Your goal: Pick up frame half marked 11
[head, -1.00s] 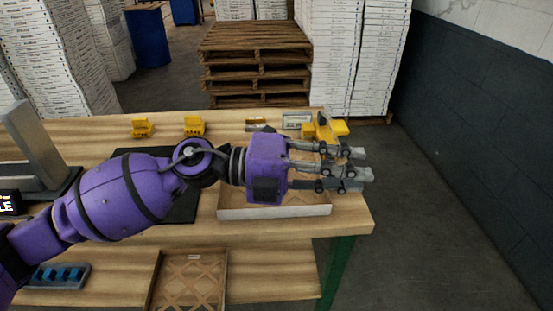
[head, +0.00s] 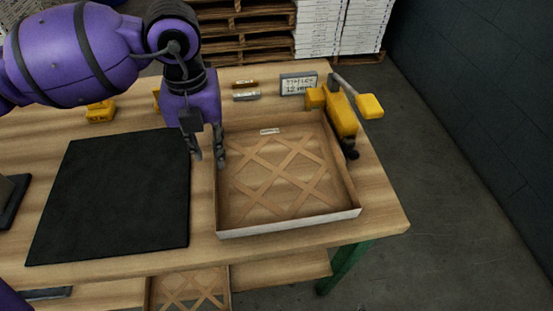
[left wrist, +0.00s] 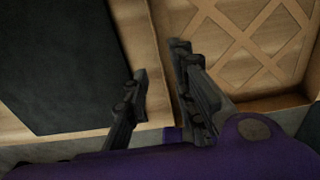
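A shallow tray-like frame half (head: 290,229) with pale walls and a brown lattice lies flat on the table's right part. A small label (head: 270,131) is at its far side; I cannot read its number. My left gripper (head: 208,161) points down at the frame half's left wall, open and empty. One finger is on the table side and the other at or just inside the wall. The left wrist view shows the lattice (left wrist: 250,45) beside the fingers (left wrist: 160,62). Contact is unclear. A similar lattice frame (head: 188,290) is on the lower shelf, partly cut off. My right gripper is out of view.
A black mat (head: 115,200) lies left of the frame half. A yellow tool (head: 340,112) stands at its far right corner. A small sign (head: 298,84) and markers (head: 246,96) lie behind it. Pallets (head: 240,35) and stacked white boxes (head: 320,28) stand beyond the table.

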